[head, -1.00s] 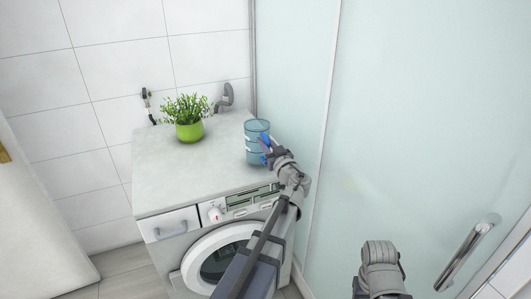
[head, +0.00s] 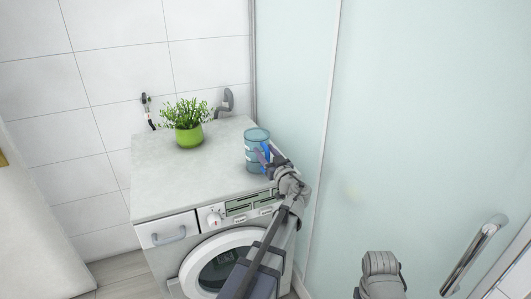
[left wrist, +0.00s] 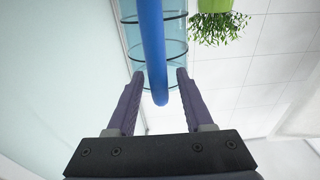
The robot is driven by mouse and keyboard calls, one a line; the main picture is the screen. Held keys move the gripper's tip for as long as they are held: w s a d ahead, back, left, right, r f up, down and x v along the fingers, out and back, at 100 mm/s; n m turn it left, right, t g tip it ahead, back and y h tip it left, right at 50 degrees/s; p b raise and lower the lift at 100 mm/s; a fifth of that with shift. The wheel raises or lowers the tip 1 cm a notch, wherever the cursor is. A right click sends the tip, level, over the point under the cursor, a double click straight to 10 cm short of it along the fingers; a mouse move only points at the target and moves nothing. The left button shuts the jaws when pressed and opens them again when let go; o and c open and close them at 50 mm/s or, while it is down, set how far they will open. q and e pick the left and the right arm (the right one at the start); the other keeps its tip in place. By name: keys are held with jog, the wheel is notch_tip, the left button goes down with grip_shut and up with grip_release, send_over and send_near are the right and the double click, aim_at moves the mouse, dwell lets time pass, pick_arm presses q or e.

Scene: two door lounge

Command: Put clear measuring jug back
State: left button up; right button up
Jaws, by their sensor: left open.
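The clear measuring jug (head: 252,139) is a teal-tinted see-through vessel with darker rings and a blue handle. It stands upright on the washing machine top (head: 170,187), near its right edge. My left gripper (head: 264,157) is at the jug's near right side and partly covers it. In the left wrist view the jug (left wrist: 175,50) is beyond the fingers, and its blue handle (left wrist: 152,45) runs down between them. The left gripper (left wrist: 156,82) is open, with visible gaps on both sides of the handle. My right gripper's fingers are not visible.
A green pot with a leafy plant (head: 188,135) stands at the back of the machine top. A frosted glass panel (head: 420,110) rises close to the right of the jug. The machine top's front left is clear. A metal door handle (head: 472,255) is at lower right.

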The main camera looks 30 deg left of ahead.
pick_arm(q)
jog(key=shift+r, duration=0.1)
jog(key=v, duration=1.2)
jog(key=shift+b, duration=0.35)
jog(key=s+d+f+m+g+h, duration=0.2)
jog(key=s+d+f+g+h, duration=0.15)
jog(key=f, duration=0.35)
jog(key=s+d+f+m+g+h, duration=0.2)
jog(key=s+f+m+g, duration=0.15)
jog(key=f, duration=0.45)
jog(key=s+d+f+m+g+h, duration=0.2)
jog(key=s+d+f+m+h, duration=0.2)
jog(key=s+d, duration=0.3)
jog(key=s+d+f+m+g+h, duration=0.3)
jog(key=s+d+f+m+h, duration=0.1)
jog(key=s+d, duration=0.3)
jog(key=shift+d+f, duration=0.25)
jog(key=shift+d, duration=0.75)
jog(key=shift+w+m, duration=0.1)
jog(key=shift+m, duration=0.15)
